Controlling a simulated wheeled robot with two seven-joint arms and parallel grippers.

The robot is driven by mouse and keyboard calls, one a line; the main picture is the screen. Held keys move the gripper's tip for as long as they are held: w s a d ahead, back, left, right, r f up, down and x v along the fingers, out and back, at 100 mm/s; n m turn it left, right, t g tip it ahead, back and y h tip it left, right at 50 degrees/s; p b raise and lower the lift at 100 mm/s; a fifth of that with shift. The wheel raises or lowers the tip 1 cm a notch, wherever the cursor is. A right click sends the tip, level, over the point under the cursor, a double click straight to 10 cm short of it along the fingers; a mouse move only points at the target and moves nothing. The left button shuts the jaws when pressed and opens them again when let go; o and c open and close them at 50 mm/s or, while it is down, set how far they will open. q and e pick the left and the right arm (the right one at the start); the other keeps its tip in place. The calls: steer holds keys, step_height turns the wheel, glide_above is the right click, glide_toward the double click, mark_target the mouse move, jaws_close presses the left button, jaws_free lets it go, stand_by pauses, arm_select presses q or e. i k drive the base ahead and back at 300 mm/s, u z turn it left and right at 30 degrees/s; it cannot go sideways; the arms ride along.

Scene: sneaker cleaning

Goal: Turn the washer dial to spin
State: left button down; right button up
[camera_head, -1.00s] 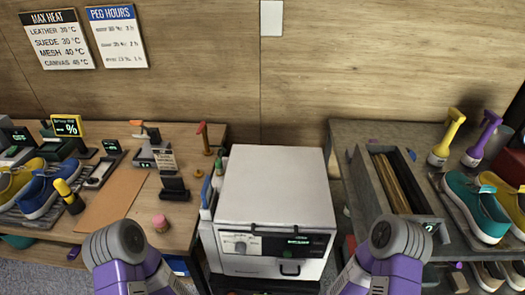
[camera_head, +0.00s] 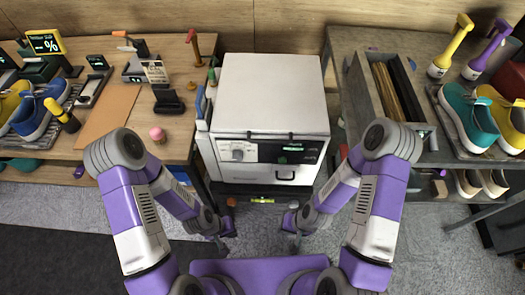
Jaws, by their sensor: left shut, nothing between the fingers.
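The washer (camera_head: 268,95) is a white box standing between the two benches. Its front has a pale panel with a round dial (camera_head: 238,152) on the left and a dark display (camera_head: 290,152) with green text on the right. The dial's marks are too small to read. My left gripper (camera_head: 229,218) is low in front of the washer's left side, below the dial and apart from it. It is shut and empty. My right gripper (camera_head: 292,218) is low in front of the washer's right side, touching nothing visible; its finger opening is too small to make out.
The left bench (camera_head: 178,140) holds sneakers, a brown mat (camera_head: 108,115), a pink jar (camera_head: 158,135) and small stands. Grey floor shows before the washer.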

mark_target(237, 155)
steer(key=z, duration=1.9)
steer(key=k, duration=1.05)
steer(key=u, duration=1.7)
steer(key=i, duration=0.5)
steer(key=z, duration=0.05)
